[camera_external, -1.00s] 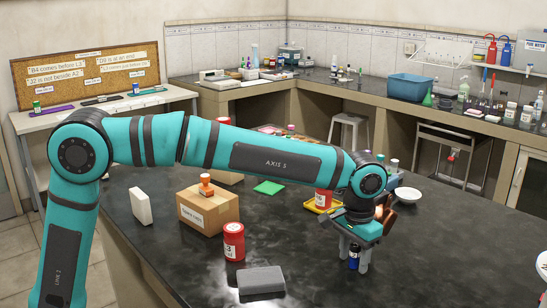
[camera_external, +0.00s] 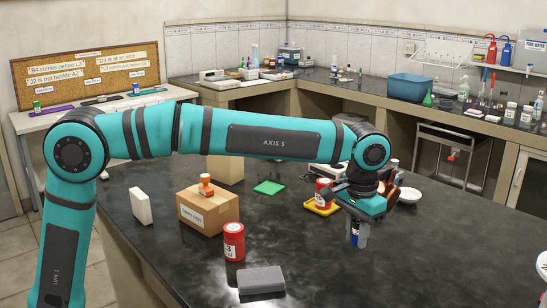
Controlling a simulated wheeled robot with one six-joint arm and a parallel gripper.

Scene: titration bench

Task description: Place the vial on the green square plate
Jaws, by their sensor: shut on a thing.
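A small blue vial (camera_external: 354,239) is held between the fingers of my gripper (camera_external: 358,236), above the dark table towards the right. My gripper is shut on it and points down. Much of the vial is hidden by the fingers. The green square plate (camera_external: 269,187) lies flat on the table, further back and to the left of my gripper. Nothing stands on the plate.
A red jar (camera_external: 234,242) and grey block (camera_external: 261,280) are in front. A yellow tray (camera_external: 311,207) with a red jar (camera_external: 324,192) lies between gripper and plate.

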